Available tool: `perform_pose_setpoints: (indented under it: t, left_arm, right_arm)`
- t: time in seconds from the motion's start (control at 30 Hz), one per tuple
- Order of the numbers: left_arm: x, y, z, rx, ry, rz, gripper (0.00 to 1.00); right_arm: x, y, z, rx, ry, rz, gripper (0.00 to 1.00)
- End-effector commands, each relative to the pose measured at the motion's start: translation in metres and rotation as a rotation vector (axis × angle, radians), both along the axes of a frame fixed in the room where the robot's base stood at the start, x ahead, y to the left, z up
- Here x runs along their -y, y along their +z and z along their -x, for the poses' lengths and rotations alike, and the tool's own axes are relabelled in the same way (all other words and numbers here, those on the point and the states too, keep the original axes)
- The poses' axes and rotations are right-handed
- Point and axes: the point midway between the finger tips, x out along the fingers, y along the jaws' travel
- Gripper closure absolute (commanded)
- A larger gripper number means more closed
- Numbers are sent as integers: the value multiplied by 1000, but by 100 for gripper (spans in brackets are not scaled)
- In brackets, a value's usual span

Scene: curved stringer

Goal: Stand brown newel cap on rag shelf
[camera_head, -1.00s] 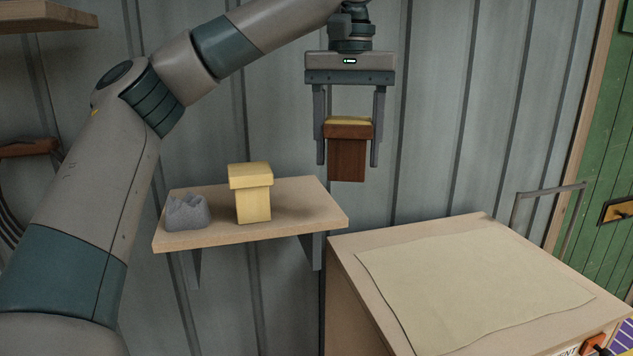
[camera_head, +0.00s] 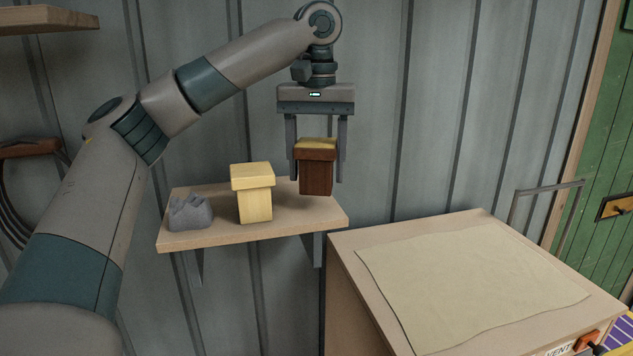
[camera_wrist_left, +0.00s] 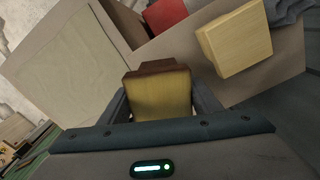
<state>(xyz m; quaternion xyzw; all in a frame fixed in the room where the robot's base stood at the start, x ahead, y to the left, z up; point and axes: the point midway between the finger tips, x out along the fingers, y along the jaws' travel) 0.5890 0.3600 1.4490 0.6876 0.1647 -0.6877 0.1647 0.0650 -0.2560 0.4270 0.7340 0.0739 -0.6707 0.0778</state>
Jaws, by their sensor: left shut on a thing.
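The brown newel cap (camera_head: 316,170), with a pale yellow top face, is upright between the fingers of my left gripper (camera_head: 316,170). The gripper is shut on it and points down over the right part of the wall shelf (camera_head: 280,218). I cannot tell whether the cap's bottom touches the shelf. A grey crumpled rag (camera_head: 190,213) lies at the shelf's left end. In the left wrist view the cap (camera_wrist_left: 162,95) sits between the fingers, with the shelf (camera_wrist_left: 285,80) beyond it. My right gripper is not in view.
A pale yellow newel cap (camera_head: 252,192) stands on the shelf between the rag and the brown cap. A wooden cabinet with a pale cloth (camera_head: 470,280) on top stands at the right, below shelf height. The ribbed grey wall (camera_head: 440,130) is close behind.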

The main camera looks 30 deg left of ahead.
Motion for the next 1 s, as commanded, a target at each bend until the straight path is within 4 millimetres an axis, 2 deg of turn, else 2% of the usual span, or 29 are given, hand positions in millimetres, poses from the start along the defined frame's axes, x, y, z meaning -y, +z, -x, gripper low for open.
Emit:
perform_pose_setpoints:
  t: [0.33,0.77,0.8,0.83,1.0]
  left_arm:
    - [-1,-32,0,-1,1,0,70]
    - [0,-38,0,0,1,0,70]
    - [0,-38,0,0,1,0,33]
    - [0,-38,0,0,1,0,26]
    - [0,-38,0,0,1,0,24]
  right_arm:
    - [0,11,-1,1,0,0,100]
    - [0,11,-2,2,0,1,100]
    - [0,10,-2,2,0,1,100]
    - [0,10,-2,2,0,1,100]
    - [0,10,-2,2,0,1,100]
